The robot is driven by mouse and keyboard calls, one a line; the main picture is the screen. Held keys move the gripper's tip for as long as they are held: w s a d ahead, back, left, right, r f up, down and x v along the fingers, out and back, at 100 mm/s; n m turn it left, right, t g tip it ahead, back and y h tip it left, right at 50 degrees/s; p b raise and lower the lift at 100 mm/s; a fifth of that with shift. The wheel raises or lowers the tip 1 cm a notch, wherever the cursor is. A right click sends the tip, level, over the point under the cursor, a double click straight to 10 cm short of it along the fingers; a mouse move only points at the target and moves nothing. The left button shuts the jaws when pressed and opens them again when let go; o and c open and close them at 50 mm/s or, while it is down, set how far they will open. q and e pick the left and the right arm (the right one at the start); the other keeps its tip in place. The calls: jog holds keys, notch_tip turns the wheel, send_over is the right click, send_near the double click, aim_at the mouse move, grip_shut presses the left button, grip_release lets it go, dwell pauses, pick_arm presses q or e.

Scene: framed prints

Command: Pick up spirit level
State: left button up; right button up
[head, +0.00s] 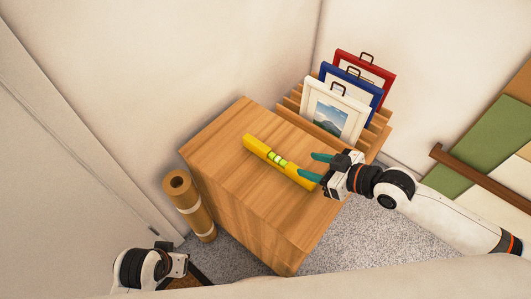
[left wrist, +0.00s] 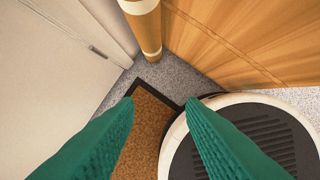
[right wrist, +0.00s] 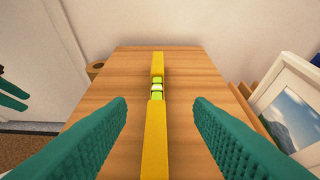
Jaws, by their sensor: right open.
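A yellow spirit level (head: 258,148) with green vials lies flat on top of a wooden cabinet (head: 222,150). My right gripper (head: 314,167) is open at the level's near right end, with its teal fingers pointing along it. In the right wrist view the level (right wrist: 157,130) runs lengthwise between the two fingers (right wrist: 160,105), with a gap on each side. My left gripper (left wrist: 160,105) is open and empty, low beside the cabinet over the floor. Its fingers are hidden in the head view but show at the left edge of the right wrist view.
A slotted wooden rack (head: 290,104) holds white (head: 333,110), blue (head: 376,98) and red (head: 388,74) framed prints, close to my right gripper. A brown roll (head: 190,205) stands beside the cabinet. A brown mat (left wrist: 148,125) lies below my left gripper. The cabinet top is otherwise clear.

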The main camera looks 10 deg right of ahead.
aim_at(280, 158)
jog(key=b+x, duration=0.1)
jog(key=x, duration=0.5)
jog(key=shift+w+a+f+b, duration=0.15)
jog(key=shift+w+a+b, duration=0.05)
jog(key=shift+a+b, duration=0.1)
jog(key=b+x, duration=0.1)
jog(key=x, duration=0.4)
jog(key=shift+s+a, duration=0.1)
pick_arm(q)
jog(key=v, duration=0.4)
jog(key=shift+s+a+r, duration=0.1)
jog(key=shift+s+r, duration=0.1)
